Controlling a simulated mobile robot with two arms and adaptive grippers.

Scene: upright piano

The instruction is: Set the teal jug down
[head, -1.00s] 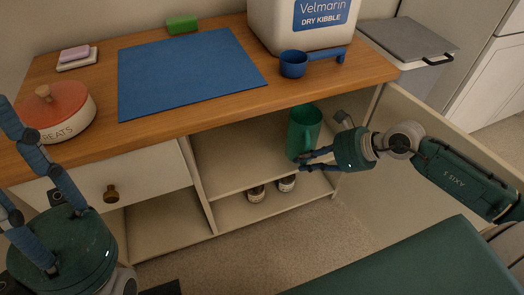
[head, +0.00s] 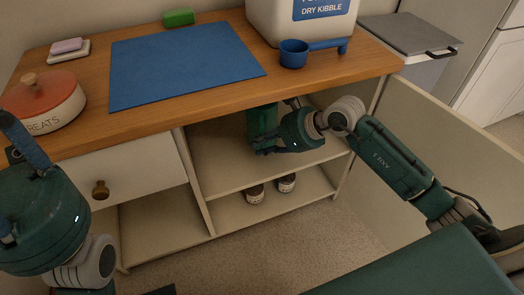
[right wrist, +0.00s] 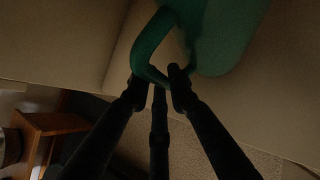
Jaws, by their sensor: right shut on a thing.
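The teal jug (head: 262,120) is in the open upper compartment of the cabinet, under the wooden top. The top edge hides its upper part and my gripper covers its lower part. My right gripper (head: 268,147) reaches in from the right and is shut on the jug's handle. In the right wrist view the jug's body (right wrist: 230,35) is beyond the handle (right wrist: 143,52), with my fingertips (right wrist: 160,82) at the handle. I cannot tell whether the jug's base touches the shelf (head: 222,178). My left gripper (head: 25,145) is at the left edge, partly cut off, away from the jug.
The compartment is bounded by a divider (head: 192,170) on the left and an open door (head: 420,125) on the right. Two small jars (head: 271,188) stand on the lower shelf. A blue mat (head: 185,68), treats jar (head: 48,105), blue scoop (head: 293,54) and kibble bin (head: 285,25) are on top.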

